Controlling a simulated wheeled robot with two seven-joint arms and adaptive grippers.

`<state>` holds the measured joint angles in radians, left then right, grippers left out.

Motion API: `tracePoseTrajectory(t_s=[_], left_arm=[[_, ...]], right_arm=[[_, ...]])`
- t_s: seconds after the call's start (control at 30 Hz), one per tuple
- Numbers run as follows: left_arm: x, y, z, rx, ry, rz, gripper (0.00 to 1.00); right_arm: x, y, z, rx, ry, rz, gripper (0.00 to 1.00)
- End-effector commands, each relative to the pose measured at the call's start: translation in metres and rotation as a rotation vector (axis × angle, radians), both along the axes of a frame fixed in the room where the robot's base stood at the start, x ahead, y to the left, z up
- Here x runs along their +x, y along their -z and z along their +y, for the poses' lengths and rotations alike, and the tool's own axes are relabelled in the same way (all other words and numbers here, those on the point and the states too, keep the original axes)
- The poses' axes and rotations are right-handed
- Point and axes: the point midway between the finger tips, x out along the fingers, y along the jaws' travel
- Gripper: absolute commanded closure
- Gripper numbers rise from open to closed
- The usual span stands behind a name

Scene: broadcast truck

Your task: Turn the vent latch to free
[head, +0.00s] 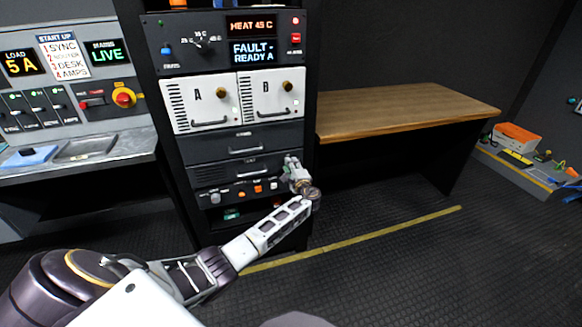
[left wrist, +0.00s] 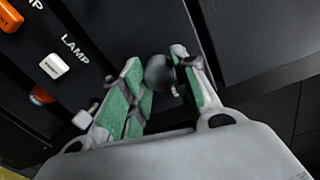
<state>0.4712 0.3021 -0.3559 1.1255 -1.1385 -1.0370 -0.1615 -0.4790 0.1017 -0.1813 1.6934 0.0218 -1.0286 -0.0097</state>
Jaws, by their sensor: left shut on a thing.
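My left gripper (head: 292,168) reaches the right side of the lower control strip on the black rack. In the left wrist view its green-padded fingers (left wrist: 157,68) are closed around a dark round knob (left wrist: 159,73), which I take to be the vent latch. Its label and pointing direction cannot be read, and the fingers hide part of it. In the head view my gripper covers the knob. Two white vented doors, A (head: 199,104) and B (head: 270,95), sit higher on the rack. My right gripper is in neither view.
The control strip (head: 204,199) carries several small switches; a white one (left wrist: 54,66) is labelled LAMP. Above it are dark drawers (head: 236,144) with handles. A wooden bench (head: 400,105) stands right of the rack. The floor in front is clear, with a yellow line (head: 370,237).

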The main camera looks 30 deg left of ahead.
Motion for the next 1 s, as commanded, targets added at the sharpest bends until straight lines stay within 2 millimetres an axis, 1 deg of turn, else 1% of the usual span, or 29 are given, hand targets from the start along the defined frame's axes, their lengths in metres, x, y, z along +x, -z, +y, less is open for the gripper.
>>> tracePoseTrajectory(t_s=[0.1,0.13,0.3,0.73,1.0], left_arm=[[0.0,0.001,-0.001,0.0,0.001,0.001,0.95],[0.0,0.001,-0.001,0.0,0.002,0.001,0.69],[0.0,0.001,0.0,0.0,0.001,0.001,0.48],[-0.001,0.0,-0.001,0.0,0.001,0.0,0.48],[-0.01,0.0,-0.012,-0.001,0.002,-0.001,0.48]], right_arm=[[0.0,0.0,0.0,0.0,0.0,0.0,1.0],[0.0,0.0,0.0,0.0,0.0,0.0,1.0],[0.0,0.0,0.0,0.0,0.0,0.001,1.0],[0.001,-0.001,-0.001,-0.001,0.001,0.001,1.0],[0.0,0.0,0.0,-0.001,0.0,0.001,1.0]])
